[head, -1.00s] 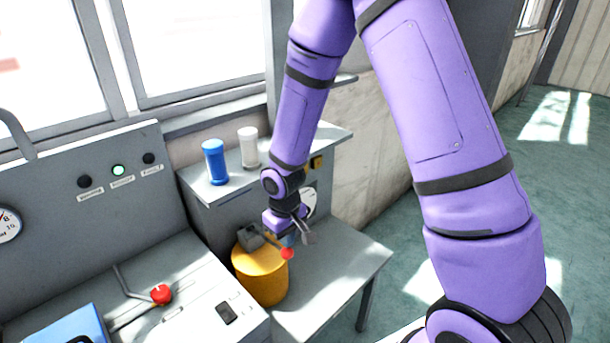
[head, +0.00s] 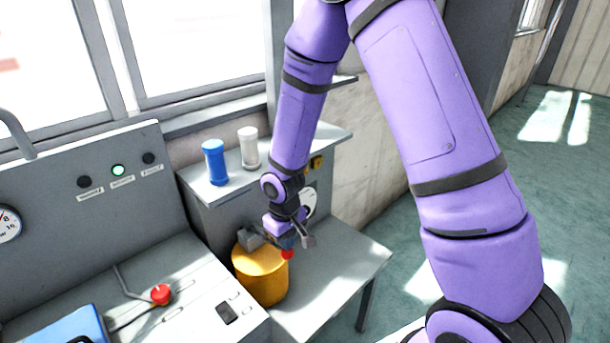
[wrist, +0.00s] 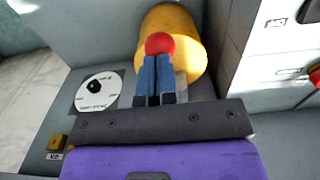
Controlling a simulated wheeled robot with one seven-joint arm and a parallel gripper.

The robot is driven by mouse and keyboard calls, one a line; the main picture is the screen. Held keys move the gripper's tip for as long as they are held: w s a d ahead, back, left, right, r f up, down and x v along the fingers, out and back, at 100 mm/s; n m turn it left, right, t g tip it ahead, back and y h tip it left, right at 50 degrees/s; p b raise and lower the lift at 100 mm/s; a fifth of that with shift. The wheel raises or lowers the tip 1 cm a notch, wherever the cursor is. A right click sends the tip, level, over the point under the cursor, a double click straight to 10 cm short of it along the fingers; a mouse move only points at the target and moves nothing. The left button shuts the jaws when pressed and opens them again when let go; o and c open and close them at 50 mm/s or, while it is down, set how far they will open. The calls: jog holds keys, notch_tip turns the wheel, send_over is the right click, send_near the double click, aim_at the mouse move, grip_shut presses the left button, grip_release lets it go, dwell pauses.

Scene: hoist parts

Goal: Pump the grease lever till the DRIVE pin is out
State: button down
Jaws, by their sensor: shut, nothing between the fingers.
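The grease pump (head: 262,275) is a yellow drum with a grey head, standing on the low grey bench. Its lever ends in a red knob (head: 288,254), also seen in the wrist view (wrist: 160,45). My gripper (head: 287,243) is at the knob, with blue fingers shut together and nothing between them. In the wrist view the fingertips (wrist: 156,60) overlap the knob's near edge; I cannot tell whether they touch it. A white round dial (wrist: 97,92) with a black spot is on the grey cabinet face. Its lettering is too small to read, and I cannot identify the DRIVE pin.
A blue cylinder (head: 214,162) and a white cylinder (head: 248,148) stand on the cabinet top. At left is a console with a red-knobbed lever (head: 160,294) and a lit green lamp (head: 118,170). The bench's right part (head: 340,265) is clear.

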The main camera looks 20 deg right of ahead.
aim_at(285, 257)
jog(key=shift+w+a+f, duration=0.1)
jog(key=shift+w+f, duration=0.1)
jog(key=shift+f, duration=1.6)
jog(key=shift+w+a+f, duration=0.1)
jog(key=shift+w+f, duration=0.05)
jog(key=shift+f, duration=1.65)
jog(key=shift+r, duration=0.1)
jog(key=shift+s+d+r, duration=0.1)
jog(key=shift+s+r, duration=0.05)
jog(key=shift+r, duration=1.3)
jog(key=shift+s+d+r, duration=0.1)
jog(key=shift+s+r, duration=0.05)
jog(key=shift+r, duration=1.25)
jog(key=shift+s+r, duration=0.15)
jog(key=shift+r, duration=1.3)
jog(key=shift+r, duration=3)
